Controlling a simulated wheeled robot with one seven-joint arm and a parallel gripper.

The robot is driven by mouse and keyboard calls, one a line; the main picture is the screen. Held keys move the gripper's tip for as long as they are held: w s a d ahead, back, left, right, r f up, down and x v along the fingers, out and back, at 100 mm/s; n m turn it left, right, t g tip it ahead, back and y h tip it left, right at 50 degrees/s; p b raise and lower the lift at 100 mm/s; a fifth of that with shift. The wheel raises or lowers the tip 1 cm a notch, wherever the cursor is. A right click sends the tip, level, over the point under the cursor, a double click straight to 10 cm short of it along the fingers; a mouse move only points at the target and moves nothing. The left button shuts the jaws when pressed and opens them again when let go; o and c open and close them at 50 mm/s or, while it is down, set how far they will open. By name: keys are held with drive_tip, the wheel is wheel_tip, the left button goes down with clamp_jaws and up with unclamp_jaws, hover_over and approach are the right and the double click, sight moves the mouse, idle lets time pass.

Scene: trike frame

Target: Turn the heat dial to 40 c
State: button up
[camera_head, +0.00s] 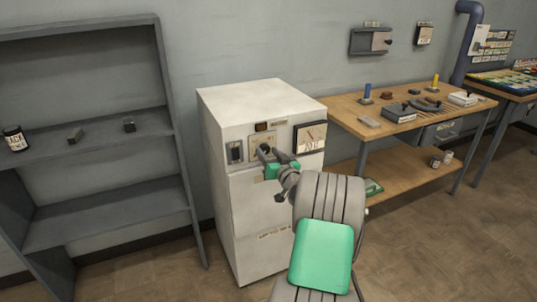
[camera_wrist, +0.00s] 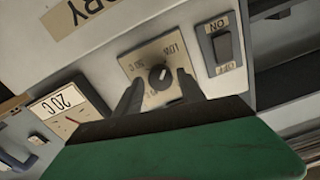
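The heat dial is a small black round knob (camera_wrist: 159,76) on a tan plate (camera_wrist: 146,60) with printed marks, seen rotated in the wrist view. The plate sits on the upper front of a white cabinet (camera_head: 255,205) in the head view. My gripper (camera_wrist: 159,78) is open, with one dark finger on each side of the knob in the wrist view. Gaps show between the fingers and the knob; I cannot tell how deep the fingertips reach. In the head view my gripper (camera_head: 268,158) is at the panel and partly covers the plate.
A power switch (camera_wrist: 222,48) marked ON and OFF is beside the dial plate. A gauge (camera_wrist: 70,108) with a 20 C label is on its other side. A grey shelf (camera_head: 105,135) stands left of the cabinet, and a wooden workbench (camera_head: 345,108) stands right.

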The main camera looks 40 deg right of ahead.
clamp_jaws()
